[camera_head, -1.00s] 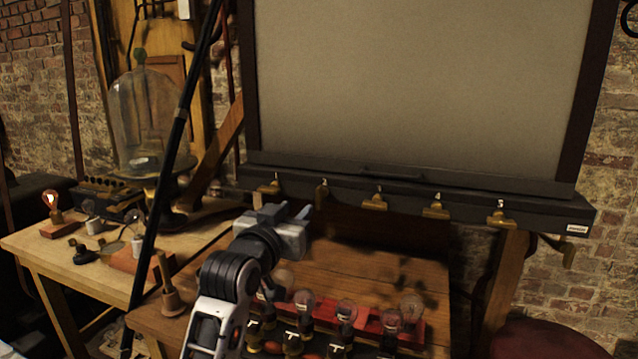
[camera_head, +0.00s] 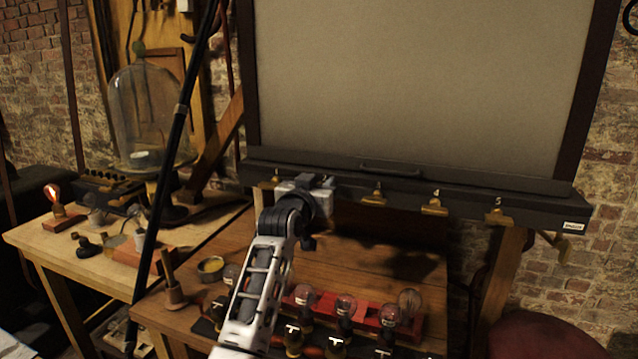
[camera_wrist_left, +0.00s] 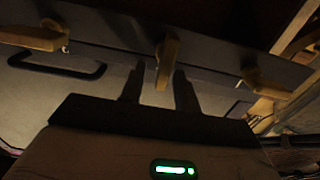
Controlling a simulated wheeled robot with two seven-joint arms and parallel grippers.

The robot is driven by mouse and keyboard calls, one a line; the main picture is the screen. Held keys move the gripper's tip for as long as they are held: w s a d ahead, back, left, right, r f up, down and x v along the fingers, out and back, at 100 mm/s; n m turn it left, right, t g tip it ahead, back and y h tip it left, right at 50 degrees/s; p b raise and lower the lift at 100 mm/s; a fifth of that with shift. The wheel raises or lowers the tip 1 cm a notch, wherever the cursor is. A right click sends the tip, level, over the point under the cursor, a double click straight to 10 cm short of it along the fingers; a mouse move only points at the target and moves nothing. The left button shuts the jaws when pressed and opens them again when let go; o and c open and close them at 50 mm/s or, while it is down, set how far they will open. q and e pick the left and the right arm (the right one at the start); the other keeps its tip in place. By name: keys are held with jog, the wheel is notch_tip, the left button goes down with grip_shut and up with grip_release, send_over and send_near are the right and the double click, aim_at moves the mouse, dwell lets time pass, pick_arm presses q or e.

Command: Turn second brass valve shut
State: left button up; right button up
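A dark rail under the big screen carries a row of numbered brass valves. My left gripper (camera_head: 322,183) is at the second place on the rail and hides that valve in the head view. In the left wrist view the second brass valve (camera_wrist_left: 165,62) shows between the two dark fingertips (camera_wrist_left: 158,82), which are apart on either side of its lever. I cannot tell if they touch it. Its lever runs up and down in that view, while the neighbouring valves' levers (camera_wrist_left: 35,38) lie more sideways. My right gripper is not in view.
Valves three (camera_head: 374,197), four (camera_head: 434,205) and five (camera_head: 499,217) are along the rail to the right. Below stands a bench with several glass bulbs (camera_head: 345,305) in red holders. A glass bell jar (camera_head: 142,120) is at the left, behind a slanting black pole (camera_head: 165,180).

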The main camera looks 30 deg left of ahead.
pick_arm(q)
grip_shut()
jog(key=shift+d+m, duration=0.1)
jog(key=shift+m, duration=0.2)
jog(key=shift+w+d+f+m, duration=0.1)
jog(key=shift+d+f+m, duration=0.3)
jog(key=shift+m, duration=2.55)
jog(key=shift+w+d+f+m, duration=0.1)
jog(key=shift+d+f+m, duration=0.35)
jog(key=shift+m, duration=2.45)
jog(key=shift+w+d+f+m, duration=0.1)
jog(key=shift+d+f+m, duration=0.3)
jog(key=shift+m, duration=2.55)
jog(key=shift+a+f, duration=0.1)
jog(key=shift+a, duration=0.05)
